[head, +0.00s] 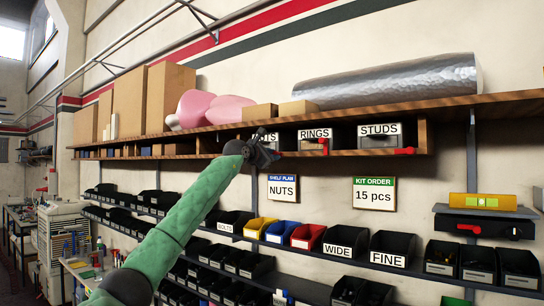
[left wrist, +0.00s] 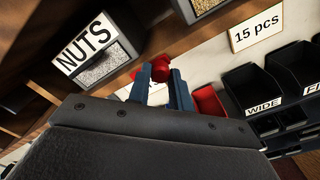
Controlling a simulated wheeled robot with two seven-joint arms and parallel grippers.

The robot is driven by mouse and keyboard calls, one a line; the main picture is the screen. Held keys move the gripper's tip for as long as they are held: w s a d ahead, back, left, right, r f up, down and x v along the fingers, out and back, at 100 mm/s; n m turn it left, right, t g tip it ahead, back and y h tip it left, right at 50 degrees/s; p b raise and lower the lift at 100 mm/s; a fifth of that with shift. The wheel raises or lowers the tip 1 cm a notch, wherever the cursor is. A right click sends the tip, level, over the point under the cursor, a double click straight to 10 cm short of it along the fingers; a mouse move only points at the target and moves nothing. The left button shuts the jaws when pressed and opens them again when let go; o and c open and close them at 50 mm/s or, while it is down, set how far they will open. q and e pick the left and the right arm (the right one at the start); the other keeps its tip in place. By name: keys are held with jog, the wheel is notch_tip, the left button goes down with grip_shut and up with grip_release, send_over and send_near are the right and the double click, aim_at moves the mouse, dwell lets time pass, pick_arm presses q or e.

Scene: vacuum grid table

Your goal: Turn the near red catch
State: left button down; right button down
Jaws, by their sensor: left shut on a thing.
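My left gripper (head: 268,156) reaches up to the shelf's lower edge in front of the NUTS drawer, whose label is partly hidden. In the left wrist view its two blue-grey fingers (left wrist: 160,84) are shut on a red catch (left wrist: 160,66), which shows between and beyond the fingertips. The NUTS drawer (left wrist: 95,50) is to the left of this catch. In the head view the gripper hides this catch. Two other red catches show, at the RINGS drawer (head: 322,145) and the STUDS drawer (head: 404,151). My right gripper is not in view.
The wooden shelf (head: 440,108) carries cardboard boxes (head: 168,95), pink rolls (head: 212,108) and a silver roll (head: 390,82). Below hang a NUTS card (head: 283,190) and a 15 pcs card (head: 374,195). Rows of bins, including a red bin (head: 307,236), stand lower.

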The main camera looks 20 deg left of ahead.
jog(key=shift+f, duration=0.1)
